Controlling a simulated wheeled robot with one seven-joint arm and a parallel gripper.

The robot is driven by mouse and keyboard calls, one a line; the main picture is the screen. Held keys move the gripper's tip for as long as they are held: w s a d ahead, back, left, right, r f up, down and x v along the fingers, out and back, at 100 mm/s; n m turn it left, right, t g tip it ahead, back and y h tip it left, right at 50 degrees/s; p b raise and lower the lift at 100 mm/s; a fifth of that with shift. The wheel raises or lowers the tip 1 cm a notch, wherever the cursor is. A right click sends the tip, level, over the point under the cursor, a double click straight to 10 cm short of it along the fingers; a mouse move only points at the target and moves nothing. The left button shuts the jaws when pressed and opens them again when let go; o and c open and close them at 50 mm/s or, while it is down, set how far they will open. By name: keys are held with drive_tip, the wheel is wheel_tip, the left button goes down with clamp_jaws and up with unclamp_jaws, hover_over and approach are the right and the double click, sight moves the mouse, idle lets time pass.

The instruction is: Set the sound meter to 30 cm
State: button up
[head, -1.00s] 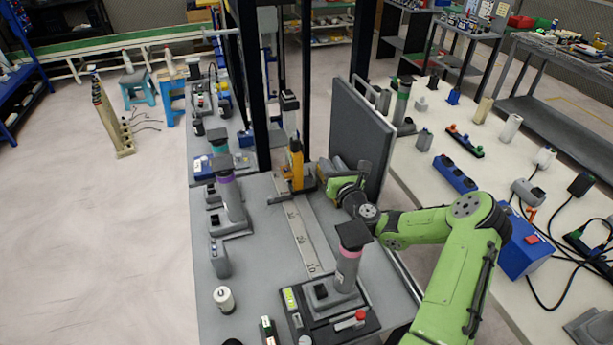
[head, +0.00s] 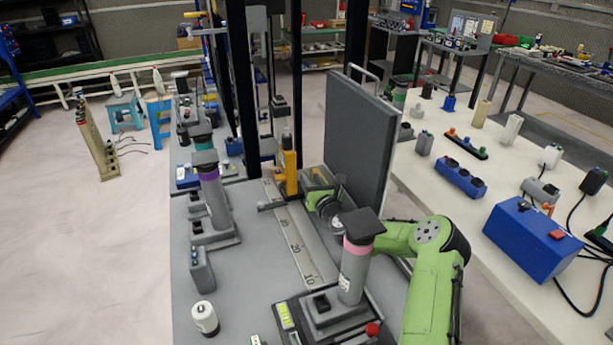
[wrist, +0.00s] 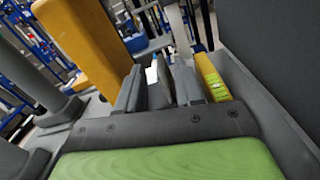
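The sound meter (head: 288,172) is an upright yellow-orange unit on a dark slider. It stands at the far end of a pale ruler strip (head: 303,261), beyond the visible 10 and 20 marks; its exact reading is not legible. In the wrist view a yellow-orange block (wrist: 82,45), apparently the meter, stands left of my gripper. My gripper (head: 318,182) is low, just right of the meter, beside the grey panel. In the wrist view my gripper's grey fingers (wrist: 158,88) sit close together around grey parts; whether they hold anything is unclear.
A tall dark grey panel (head: 357,135) stands close to the right of my gripper. A pink-banded cylinder device (head: 356,262) stands at the strip's near end. A purple-banded device (head: 212,200) and a white spool (head: 205,318) are to the left.

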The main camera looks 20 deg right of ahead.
sight(306, 172)
drive_tip(key=w, duration=0.4)
drive_tip(key=shift+w, duration=0.1)
drive_tip(key=shift+c, duration=0.2)
clamp_jaws()
